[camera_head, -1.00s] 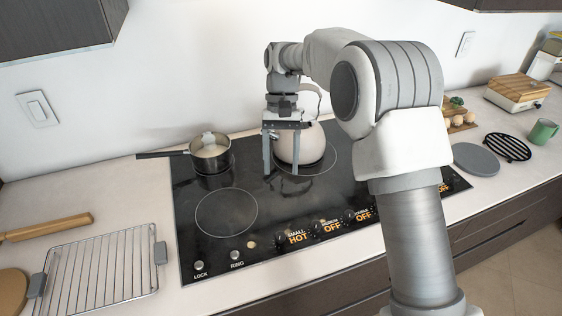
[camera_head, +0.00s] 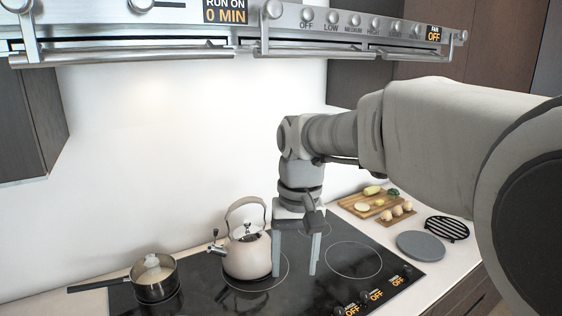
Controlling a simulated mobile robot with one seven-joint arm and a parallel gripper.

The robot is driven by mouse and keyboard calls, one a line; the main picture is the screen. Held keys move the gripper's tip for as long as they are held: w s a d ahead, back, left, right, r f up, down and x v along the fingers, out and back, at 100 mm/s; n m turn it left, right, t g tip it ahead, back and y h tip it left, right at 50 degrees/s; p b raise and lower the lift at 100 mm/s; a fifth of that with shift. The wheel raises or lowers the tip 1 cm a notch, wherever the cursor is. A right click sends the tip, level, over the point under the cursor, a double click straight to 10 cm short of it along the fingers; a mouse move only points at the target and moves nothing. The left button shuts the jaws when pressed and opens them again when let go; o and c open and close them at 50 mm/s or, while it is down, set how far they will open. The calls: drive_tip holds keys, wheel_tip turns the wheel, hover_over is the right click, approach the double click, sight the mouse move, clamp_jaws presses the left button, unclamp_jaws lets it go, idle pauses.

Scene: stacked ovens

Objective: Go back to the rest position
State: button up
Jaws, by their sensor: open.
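My gripper (camera_head: 295,272) is open and empty, pointing down over the black cooktop (camera_head: 215,298). Its two fingers are apart with nothing between them. It is just to the right of a cream kettle (camera_head: 246,256), and its left finger overlaps the kettle's right edge in the picture. I cannot tell whether they touch. The kettle stands upright on a back burner with its handle up. My arm reaches in from the right side of the view and hides part of the right side.
A lidded pot (camera_head: 155,278) with a dark handle stands left of the kettle. A cutting board (camera_head: 372,203) with food, eggs (camera_head: 397,212), a grey disc (camera_head: 420,245) and a black rack (camera_head: 447,229) lie right of the cooktop. A steel hood (camera_head: 230,42) hangs above. Dark cabinets flank it.

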drive_tip(key=s+d+m+t, duration=0.1)
drive_tip(key=s+d+t, duration=0.4)
drive_tip(key=s+d, duration=0.6)
drive_tip(key=s, duration=0.4)
drive_tip(key=shift+s+d+f+t, duration=0.2)
drive_tip(key=shift+d+f+t, duration=0.1)
drive_tip(key=shift+d, duration=0.05)
drive_tip(key=shift+a, duration=0.15)
